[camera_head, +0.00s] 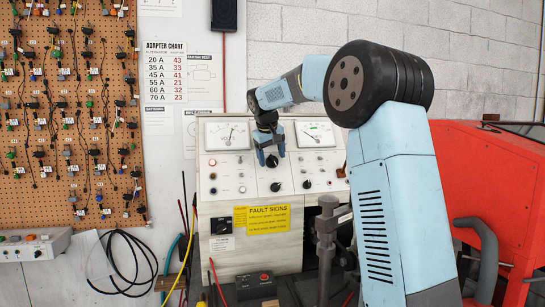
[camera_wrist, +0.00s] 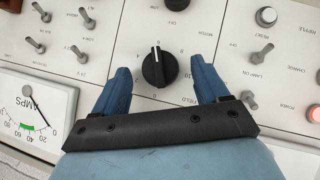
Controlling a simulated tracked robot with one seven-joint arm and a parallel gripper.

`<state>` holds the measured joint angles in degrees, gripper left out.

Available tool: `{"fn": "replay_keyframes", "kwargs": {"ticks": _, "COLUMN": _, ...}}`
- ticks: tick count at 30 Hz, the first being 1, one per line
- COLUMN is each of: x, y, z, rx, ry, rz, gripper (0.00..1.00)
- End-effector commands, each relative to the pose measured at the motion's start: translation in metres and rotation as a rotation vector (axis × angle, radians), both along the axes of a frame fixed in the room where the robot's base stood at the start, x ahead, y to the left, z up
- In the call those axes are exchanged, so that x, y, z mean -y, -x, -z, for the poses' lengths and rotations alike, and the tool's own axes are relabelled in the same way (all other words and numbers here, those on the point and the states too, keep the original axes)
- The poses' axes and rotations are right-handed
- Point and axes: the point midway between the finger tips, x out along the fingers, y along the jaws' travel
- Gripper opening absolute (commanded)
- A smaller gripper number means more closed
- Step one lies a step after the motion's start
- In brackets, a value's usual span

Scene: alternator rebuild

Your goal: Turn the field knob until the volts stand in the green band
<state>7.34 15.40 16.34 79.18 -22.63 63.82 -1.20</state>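The field knob (camera_wrist: 159,68) is black and round with a white pointer line, which points up in the wrist view, toward the printed scale. My gripper (camera_wrist: 162,78) is open, with one blue finger on each side of the knob and a visible gap on both sides. In the head view my gripper (camera_head: 271,157) is at the middle of the test bench panel (camera_head: 245,205), and the knob is mostly hidden by it. The left meter (camera_head: 228,135) has its needle close to upright; its green band is too small to make out.
The right meter (camera_head: 316,133) shows as an amps meter (camera_wrist: 28,112) in the wrist view. Toggle switches (camera_wrist: 78,54) and a lit red button (camera_wrist: 314,113) lie beside the fingers. Another black knob (camera_head: 276,187) sits below. A red machine (camera_head: 495,180) stands at right.

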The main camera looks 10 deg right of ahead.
Motion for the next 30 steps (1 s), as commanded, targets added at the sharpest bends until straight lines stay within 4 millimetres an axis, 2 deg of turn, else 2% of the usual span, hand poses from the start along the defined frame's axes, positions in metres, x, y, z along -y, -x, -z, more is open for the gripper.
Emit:
{"fn": "replay_keyframes", "kwargs": {"ticks": 7, "x": 0.0, "y": 0.0, "z": -0.001, "rx": 0.0, "ry": 0.0, "rz": 0.0, "gripper": 0.74}}
{"fn": "replay_keyframes", "kwargs": {"ticks": 11, "x": -0.002, "y": 0.004, "z": -0.009, "rx": 0.002, "ry": 0.0, "rz": -0.001, "gripper": 0.74}}
{"fn": "replay_keyframes", "kwargs": {"ticks": 24, "x": -0.021, "y": 0.038, "z": -0.08, "rx": 0.003, "ry": -0.001, "rz": -0.001, "gripper": 0.74}}
{"fn": "replay_keyframes", "kwargs": {"ticks": 30, "x": -0.027, "y": 0.05, "z": -0.106, "rx": 0.001, "ry": 0.0, "rz": 0.0, "gripper": 0.74}}
